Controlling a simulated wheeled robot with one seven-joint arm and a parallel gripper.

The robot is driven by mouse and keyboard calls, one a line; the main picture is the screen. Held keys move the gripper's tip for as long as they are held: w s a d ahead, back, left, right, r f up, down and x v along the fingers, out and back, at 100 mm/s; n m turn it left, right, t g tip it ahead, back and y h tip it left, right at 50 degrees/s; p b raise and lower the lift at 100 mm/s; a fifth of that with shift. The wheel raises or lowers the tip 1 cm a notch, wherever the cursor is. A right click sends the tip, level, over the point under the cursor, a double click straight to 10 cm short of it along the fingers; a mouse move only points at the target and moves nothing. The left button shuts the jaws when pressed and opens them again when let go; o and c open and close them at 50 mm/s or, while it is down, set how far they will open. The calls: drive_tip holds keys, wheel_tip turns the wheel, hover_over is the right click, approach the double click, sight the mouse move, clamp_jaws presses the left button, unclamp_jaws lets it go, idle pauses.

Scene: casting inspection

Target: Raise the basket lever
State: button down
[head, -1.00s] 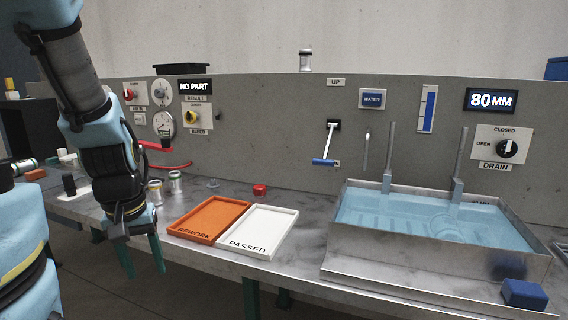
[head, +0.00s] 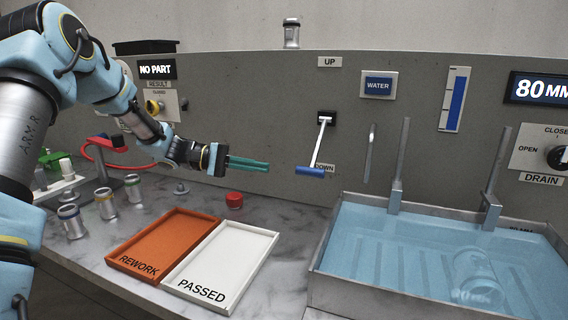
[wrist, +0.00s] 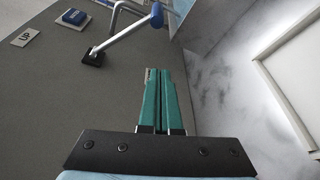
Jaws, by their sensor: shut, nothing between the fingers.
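The basket lever (head: 320,143) is a metal rod with a blue handle (head: 310,171), mounted on the grey panel. It hangs down from its black pivot, with the handle by the DOWN label (head: 325,165); the UP label (head: 329,62) is above. My gripper (head: 268,166) is shut and empty, its green fingers pointing right, a short gap left of the blue handle. In the wrist view the shut fingers (wrist: 165,75) point toward the lever (wrist: 120,35), whose blue handle (wrist: 157,14) lies ahead. The submerged basket is hard to make out in the water tank (head: 320,265).
An orange REWORK tray (head: 125,262) and a white PASSED tray (head: 262,270) lie on the bench below my gripper. A red button (head: 234,200) stands behind them. A casting (head: 474,278) lies under water in the tank. Metal uprights (head: 400,160) rise at the tank's back.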

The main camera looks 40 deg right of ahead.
drive_tip(key=shift+w+d+r, duration=0.25)
drive_tip(key=shift+w+d, duration=0.05)
drive_tip(key=s+d+p, duration=0.4)
drive_tip(key=s+p, duration=0.1)
drive_tip(key=s, duration=0.3)
drive_tip(key=shift+s+d, duration=0.2)
drive_tip(key=shift+d, duration=0.1)
drive_tip(key=shift+a+r, duration=0.1)
drive_tip(key=shift+r, duration=0.1)
idle(0.3)
